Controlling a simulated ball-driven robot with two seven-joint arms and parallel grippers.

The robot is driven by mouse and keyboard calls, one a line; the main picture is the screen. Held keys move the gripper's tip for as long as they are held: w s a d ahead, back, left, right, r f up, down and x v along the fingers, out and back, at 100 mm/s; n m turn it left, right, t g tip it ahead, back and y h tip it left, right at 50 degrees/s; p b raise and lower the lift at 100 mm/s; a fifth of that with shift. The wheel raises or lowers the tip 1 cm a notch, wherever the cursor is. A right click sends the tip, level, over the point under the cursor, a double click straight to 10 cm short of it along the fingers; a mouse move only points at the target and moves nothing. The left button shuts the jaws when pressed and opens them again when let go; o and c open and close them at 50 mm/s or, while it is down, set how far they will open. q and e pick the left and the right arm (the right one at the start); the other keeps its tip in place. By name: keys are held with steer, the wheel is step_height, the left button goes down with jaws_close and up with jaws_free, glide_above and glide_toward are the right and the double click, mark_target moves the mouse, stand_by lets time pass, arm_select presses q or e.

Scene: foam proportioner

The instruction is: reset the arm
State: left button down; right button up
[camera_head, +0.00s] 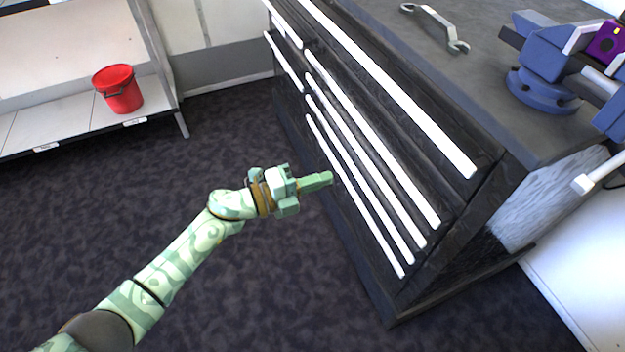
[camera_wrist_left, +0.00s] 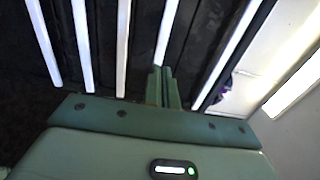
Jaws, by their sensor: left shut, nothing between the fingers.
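My left arm comes in from the lower left in the head view. Its green gripper (camera_head: 318,181) is shut and empty, in front of the dark drawer cabinet (camera_head: 455,240). The fingers point right, toward the long white drawer handles (camera_head: 365,205). I cannot tell whether the fingertips touch the cabinet. In the left wrist view the closed fingers (camera_wrist_left: 161,86) stand in front of the white handles (camera_wrist_left: 123,45). My right gripper is not in view.
A wrench (camera_head: 435,27) lies on the cabinet top. A blue vise (camera_head: 545,65) with a purple object (camera_head: 607,42) stands at the top right. A red bucket (camera_head: 118,88) sits on a low shelf at the left. Dark carpet (camera_head: 235,290) around my arm is clear.

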arm_select(q)
steer(key=shift+s+a+f, duration=0.1)
steer(key=shift+s+a, duration=0.15)
steer(key=shift+a, duration=0.45)
